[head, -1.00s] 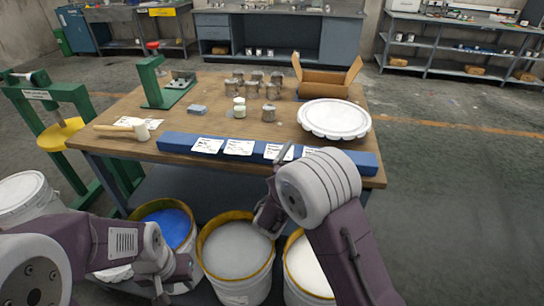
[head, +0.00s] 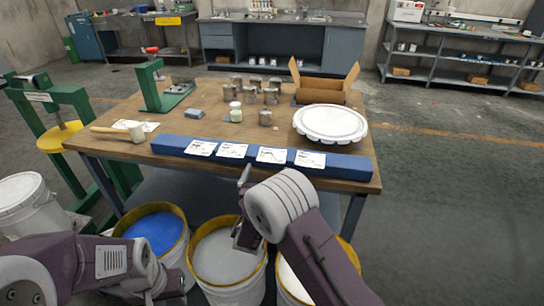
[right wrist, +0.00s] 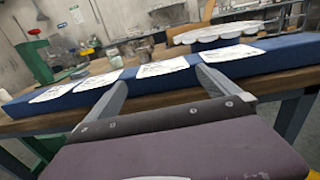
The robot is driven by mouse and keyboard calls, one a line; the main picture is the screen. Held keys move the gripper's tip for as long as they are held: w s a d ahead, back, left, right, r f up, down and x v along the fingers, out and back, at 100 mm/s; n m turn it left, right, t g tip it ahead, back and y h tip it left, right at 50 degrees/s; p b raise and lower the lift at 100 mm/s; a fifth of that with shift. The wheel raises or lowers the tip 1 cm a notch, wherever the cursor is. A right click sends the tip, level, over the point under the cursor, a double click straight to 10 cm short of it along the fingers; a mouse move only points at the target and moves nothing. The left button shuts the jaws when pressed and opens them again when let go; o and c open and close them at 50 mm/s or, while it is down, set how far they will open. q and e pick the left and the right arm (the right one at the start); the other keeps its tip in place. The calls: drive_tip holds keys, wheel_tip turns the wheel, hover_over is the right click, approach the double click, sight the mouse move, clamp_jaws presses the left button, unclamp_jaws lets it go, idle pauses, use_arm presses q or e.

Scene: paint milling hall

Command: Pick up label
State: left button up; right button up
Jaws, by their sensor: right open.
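Several white labels with dark print lie in a row on a long blue bar (head: 345,166) along the table's front edge. From left to right in the head view they are a first label (head: 201,147), a second label (head: 232,150), a third label (head: 271,155) and a fourth label (head: 310,159). My right gripper (head: 244,178) is open and empty in front of the bar, apart from the labels. In the right wrist view, one label (right wrist: 162,67) shows between and beyond the fingertips (right wrist: 160,80). My left gripper (head: 160,288) is low at the left, its jaws unclear.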

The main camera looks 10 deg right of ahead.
sight(269, 155)
drive_tip(key=x, duration=0.4)
drive_tip(key=shift+w+d+f, duration=0.15)
drive_tip(key=shift+d+f, duration=0.05)
drive_tip(key=shift+d, duration=0.05)
drive_tip(key=shift+c, duration=0.9)
drive_tip(key=c, duration=0.9)
drive_tip(key=s+r, duration=0.3)
drive_tip(key=s, duration=0.1)
drive_tip(key=s+r+p, duration=0.1)
drive_tip(key=s+r, duration=0.3)
drive_tip(key=s+r+p, duration=0.1)
drive_tip(key=s+r, duration=0.3)
drive_tip(key=shift+d, duration=0.4)
